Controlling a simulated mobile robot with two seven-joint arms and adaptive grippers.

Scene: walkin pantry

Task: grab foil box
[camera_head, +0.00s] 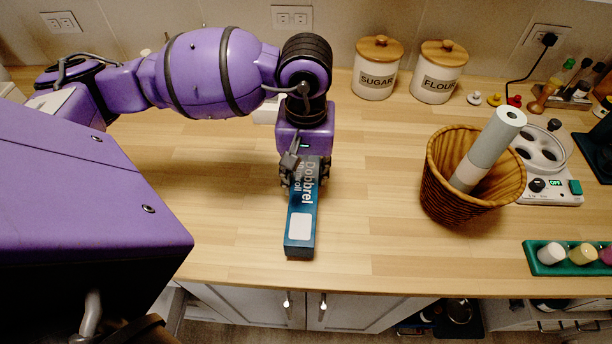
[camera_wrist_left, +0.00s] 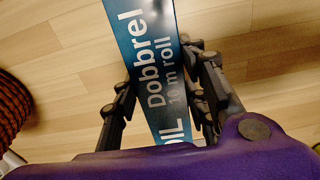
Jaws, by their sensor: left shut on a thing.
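The foil box (camera_head: 301,225) is a long, narrow blue and dark box with "Dobbrel" lettering and a white label patch. It points toward the counter's front edge. My left gripper (camera_head: 305,178) comes down over its far end and is shut on it. In the left wrist view the foil box (camera_wrist_left: 150,45) runs between the two dark fingers of the left gripper (camera_wrist_left: 163,88). I cannot tell whether the box rests on the counter or is slightly raised. My right gripper is not in view.
A woven basket (camera_head: 447,200) holding a paper roll (camera_head: 490,145) stands to the right on the wooden counter (camera_head: 370,240). Sugar (camera_head: 376,80) and flour (camera_head: 437,82) canisters stand at the back. A white appliance (camera_head: 545,190) and a green tray (camera_head: 545,268) are farther right. Bare counter surrounds the box.

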